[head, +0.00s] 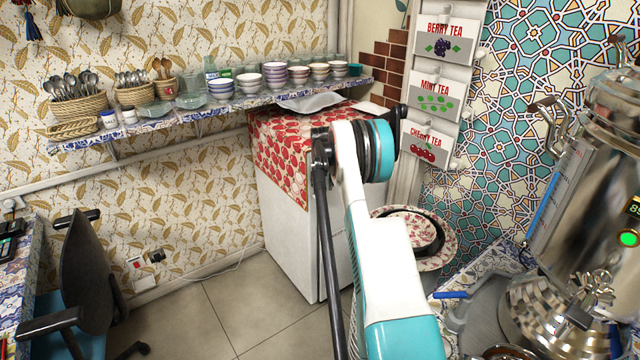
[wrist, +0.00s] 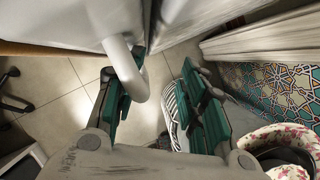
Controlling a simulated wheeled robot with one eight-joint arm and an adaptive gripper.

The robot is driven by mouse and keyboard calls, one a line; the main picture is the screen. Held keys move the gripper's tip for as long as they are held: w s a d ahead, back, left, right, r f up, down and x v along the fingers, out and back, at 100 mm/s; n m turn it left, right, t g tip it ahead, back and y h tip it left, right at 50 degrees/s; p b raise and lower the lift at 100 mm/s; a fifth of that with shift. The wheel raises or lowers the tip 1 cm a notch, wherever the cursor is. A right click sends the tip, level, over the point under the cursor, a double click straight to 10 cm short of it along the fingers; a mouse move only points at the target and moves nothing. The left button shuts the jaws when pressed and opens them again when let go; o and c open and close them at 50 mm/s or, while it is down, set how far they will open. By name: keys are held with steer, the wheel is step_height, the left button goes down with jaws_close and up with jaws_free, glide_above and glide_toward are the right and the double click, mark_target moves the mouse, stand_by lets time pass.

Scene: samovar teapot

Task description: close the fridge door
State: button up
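The white fridge (head: 287,235) stands on the floor under the shelf, with a red patterned cloth over its top. My arm hides part of its right side. In the wrist view, white fridge surfaces (wrist: 60,18) fill the upper part, with a curved white handle (wrist: 122,62) reaching down from them. My gripper (wrist: 152,78) has its teal-padded fingers apart. The handle lies between them, close to the left finger; I cannot tell whether they touch. The gripper is hidden behind my arm in the head view. How far the door stands open is not clear.
A black chair (head: 85,275) is at the left. A shelf (head: 215,103) with bowls runs above the fridge. A samovar (head: 590,190) is at the right. Tiled floor (head: 240,300) is clear left of the fridge.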

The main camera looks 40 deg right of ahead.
stand_by(0.3)
steer(key=v, duration=1.2)
steer(key=shift+w, duration=0.2)
